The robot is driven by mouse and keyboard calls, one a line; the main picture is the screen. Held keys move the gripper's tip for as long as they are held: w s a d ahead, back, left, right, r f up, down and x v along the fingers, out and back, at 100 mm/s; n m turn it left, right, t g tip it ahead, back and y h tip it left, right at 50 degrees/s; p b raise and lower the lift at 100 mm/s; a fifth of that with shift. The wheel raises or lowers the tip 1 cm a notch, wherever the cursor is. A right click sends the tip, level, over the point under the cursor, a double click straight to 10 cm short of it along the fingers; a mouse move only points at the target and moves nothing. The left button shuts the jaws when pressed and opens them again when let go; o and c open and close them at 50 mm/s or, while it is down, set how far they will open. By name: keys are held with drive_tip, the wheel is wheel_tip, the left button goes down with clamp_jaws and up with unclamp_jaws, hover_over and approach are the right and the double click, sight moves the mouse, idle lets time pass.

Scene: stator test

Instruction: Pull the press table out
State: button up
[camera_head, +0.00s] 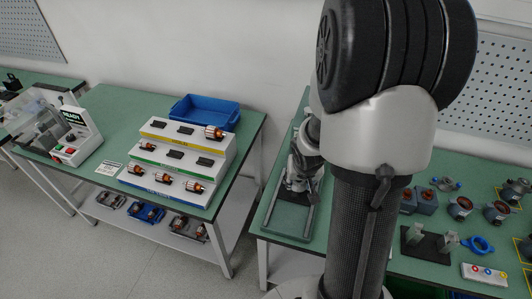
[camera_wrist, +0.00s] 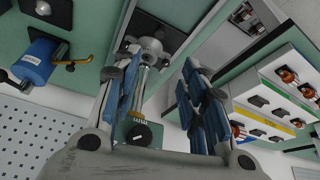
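The press is mostly hidden behind my arm in the head view. A dark green rectangular plate in a grey frame (camera_head: 290,217), which looks like the press table, lies at the near end of the middle bench. My gripper (camera_head: 303,183) is over its far end, partly hidden by my own arm. In the wrist view my gripper (camera_wrist: 165,112) has its two blue-padded fingers spread apart. A metal rod with a brass-coloured ring and a black round end (camera_wrist: 138,133) shows near the left finger. I cannot tell whether they touch. No held object shows between the fingers.
On the left bench stand a stepped rack (camera_head: 180,163) with rotors and dark parts, a blue bin (camera_head: 205,112) and a test machine (camera_head: 75,135). The right bench holds motor parts, a black fixture (camera_head: 428,243) and a button box (camera_head: 484,273). Floor shows between the benches.

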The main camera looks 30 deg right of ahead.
sight(295, 195)
drive_tip(key=b+x, duration=1.1)
drive_tip(key=x, duration=0.7)
drive_tip(key=shift+s, duration=0.2)
drive_tip(key=shift+c, duration=0.4)
clamp_jaws()
